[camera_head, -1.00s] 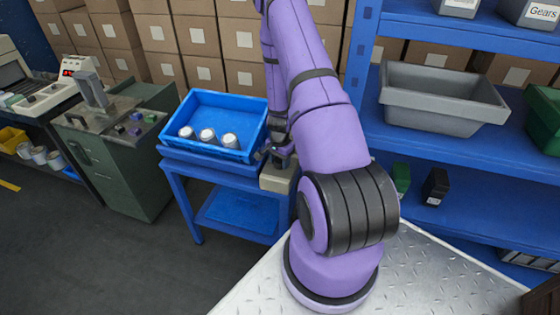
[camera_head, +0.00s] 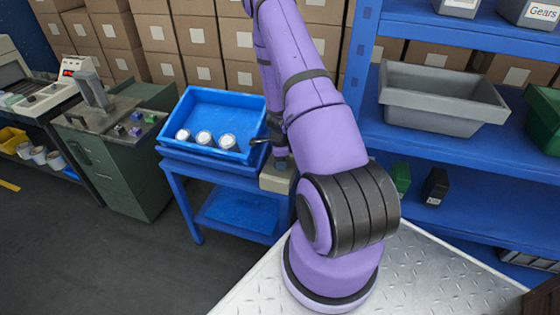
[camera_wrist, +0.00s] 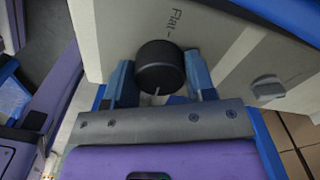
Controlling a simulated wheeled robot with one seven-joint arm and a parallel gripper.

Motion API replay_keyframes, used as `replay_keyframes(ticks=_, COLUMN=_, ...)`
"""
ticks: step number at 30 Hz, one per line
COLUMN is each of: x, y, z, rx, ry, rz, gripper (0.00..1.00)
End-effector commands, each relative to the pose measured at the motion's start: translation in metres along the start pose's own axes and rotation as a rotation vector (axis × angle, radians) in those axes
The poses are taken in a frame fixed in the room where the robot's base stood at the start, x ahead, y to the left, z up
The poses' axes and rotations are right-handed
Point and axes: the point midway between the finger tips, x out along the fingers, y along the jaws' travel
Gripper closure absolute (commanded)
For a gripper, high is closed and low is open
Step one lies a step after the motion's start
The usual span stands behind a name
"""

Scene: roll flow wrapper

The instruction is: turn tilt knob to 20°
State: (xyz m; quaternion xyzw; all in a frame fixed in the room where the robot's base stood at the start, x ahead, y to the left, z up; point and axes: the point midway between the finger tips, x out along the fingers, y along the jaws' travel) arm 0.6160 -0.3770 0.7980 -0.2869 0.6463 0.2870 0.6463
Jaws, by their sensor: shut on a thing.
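The tilt knob (camera_wrist: 160,63) is round and black with a short white line on its lower rim. It sits on a pale panel (camera_wrist: 115,30) marked "Flat -" above it. My gripper (camera_wrist: 160,82) has a blue-grey finger on each side of the knob and is shut on it. In the head view my gripper (camera_head: 281,161) is small and partly hidden by my arm, at a beige box (camera_head: 272,180) on the blue stand's right side. The knob is hidden there.
A grey-green cabinet (camera_head: 135,180) with a small machine stands left of the blue stand. Blue shelving (camera_head: 460,170) with a grey bin (camera_head: 440,100) is on the right. Cardboard boxes (camera_head: 200,40) are stacked behind. A small grey piece (camera_wrist: 268,88) sticks out of the panel right of the knob.

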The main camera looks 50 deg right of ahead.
Motion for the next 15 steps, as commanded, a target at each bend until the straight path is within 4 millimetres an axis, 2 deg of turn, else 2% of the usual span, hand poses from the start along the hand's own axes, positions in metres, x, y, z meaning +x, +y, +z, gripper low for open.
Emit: replay_keyframes(ticks=15, x=-0.0002, y=-0.0004, z=0.0007, rx=0.067, ry=0.000, rz=-0.001, gripper=0.73)
